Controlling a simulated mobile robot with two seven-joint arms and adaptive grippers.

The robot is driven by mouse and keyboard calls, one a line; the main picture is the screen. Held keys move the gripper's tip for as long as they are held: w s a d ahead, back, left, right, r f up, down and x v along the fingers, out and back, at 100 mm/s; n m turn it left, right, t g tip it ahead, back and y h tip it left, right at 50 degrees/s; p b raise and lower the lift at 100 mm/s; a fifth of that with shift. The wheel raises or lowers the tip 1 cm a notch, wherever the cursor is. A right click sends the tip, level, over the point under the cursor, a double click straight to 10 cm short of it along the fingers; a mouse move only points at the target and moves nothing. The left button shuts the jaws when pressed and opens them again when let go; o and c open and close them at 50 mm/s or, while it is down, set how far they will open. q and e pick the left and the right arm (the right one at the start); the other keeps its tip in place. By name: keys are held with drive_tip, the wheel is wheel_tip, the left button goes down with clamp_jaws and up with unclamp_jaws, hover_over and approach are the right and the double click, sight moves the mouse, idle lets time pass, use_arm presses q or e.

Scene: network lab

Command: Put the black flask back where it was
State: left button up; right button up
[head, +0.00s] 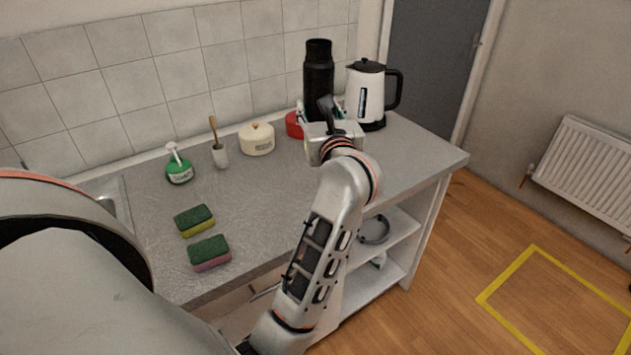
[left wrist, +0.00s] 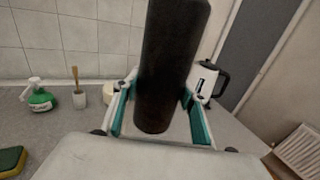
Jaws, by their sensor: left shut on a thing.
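The tall black flask (head: 318,72) is upright at the back of the counter, between the red pot and the white kettle. My left gripper (head: 321,112) is around its lower part. In the left wrist view the flask (left wrist: 168,60) stands between the teal-lined fingers of my left gripper (left wrist: 158,98), which are shut on it. Its top is cut off there, and its lower end shows near the palm. I cannot tell whether its base touches the counter. My right gripper is not in view.
A white kettle (head: 365,92) stands close right of the flask. A red pot (head: 294,125) and a cream pot (head: 257,139) are to its left. Further left are a brush holder (head: 220,155), a green soap bottle (head: 179,171) and two sponges (head: 195,220). The counter's right end (head: 420,158) is clear.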

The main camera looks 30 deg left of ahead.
use_arm(q)
drive_tip(key=shift+w+a+r, duration=0.1)
drive_tip(key=shift+w, duration=0.05)
wheel_tip(320, 180, down, 11)
drive_tip(key=shift+f, duration=0.1)
drive_tip(key=shift+f+b, duration=0.8)
drive_tip(key=shift+b, duration=0.15)
wheel_tip(320, 180, down, 7)
drive_tip(key=b, duration=0.5)
drive_tip(key=shift+b, duration=0.3)
drive_tip(key=shift+r, duration=0.1)
drive_tip(key=shift+f, duration=0.3)
drive_tip(key=o, duration=1.4)
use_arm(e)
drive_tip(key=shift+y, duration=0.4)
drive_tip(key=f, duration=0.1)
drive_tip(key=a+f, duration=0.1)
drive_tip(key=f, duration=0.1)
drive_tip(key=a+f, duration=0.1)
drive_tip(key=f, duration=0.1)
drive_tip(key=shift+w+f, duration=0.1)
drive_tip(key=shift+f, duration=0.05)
